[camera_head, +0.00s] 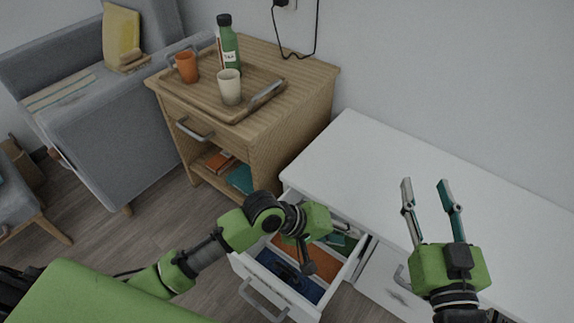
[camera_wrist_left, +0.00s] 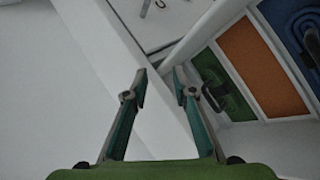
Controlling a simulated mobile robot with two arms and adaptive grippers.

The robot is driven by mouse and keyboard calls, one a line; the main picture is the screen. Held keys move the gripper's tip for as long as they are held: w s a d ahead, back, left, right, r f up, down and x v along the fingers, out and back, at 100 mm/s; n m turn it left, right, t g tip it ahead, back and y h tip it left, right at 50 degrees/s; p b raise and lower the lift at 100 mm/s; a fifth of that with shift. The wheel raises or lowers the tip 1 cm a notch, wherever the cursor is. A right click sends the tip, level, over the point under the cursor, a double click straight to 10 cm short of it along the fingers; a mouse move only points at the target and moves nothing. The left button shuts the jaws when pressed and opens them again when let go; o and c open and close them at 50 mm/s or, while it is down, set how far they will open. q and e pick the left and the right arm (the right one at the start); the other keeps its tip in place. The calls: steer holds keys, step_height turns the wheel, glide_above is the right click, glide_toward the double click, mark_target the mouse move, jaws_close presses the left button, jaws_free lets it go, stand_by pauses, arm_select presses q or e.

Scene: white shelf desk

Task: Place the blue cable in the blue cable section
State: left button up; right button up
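My left gripper (camera_wrist_left: 160,84) is open and empty in the left wrist view, its fingertips over a white edge beside the drawer's sections. In the head view the left gripper (camera_head: 306,264) points down over the open drawer (camera_head: 292,300). The drawer holds a blue section (camera_head: 310,290), an orange section (camera_head: 325,262) and a green section (camera_head: 345,243). A dark blue coiled cable (camera_wrist_left: 293,24) lies on the blue section at the upper right of the left wrist view. A dark item (camera_wrist_left: 211,75) lies on the green section. My right gripper (camera_head: 430,200) is open and empty above the white desk.
The white desk top (camera_head: 450,160) is bare. A wooden cabinet (camera_head: 300,110) on the left carries a tray (camera_head: 205,98) with a green bottle (camera_head: 229,50), an orange cup (camera_head: 187,67) and a cream cup (camera_head: 230,88). A grey sofa (camera_head: 100,130) stands further left.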

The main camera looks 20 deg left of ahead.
arm_select(q)
steer(key=a+r+m+t+y, duration=0.2)
steer(key=a+r+t, duration=0.4)
steer(key=r, duration=0.5)
steer(key=a+r+m+t+y, duration=0.2)
steer(key=a+r+m+t, duration=0.3)
steer(key=r, duration=0.6)
steer(key=a+t, duration=0.2)
steer(key=a, duration=0.1)
steer(key=shift+a, duration=0.15)
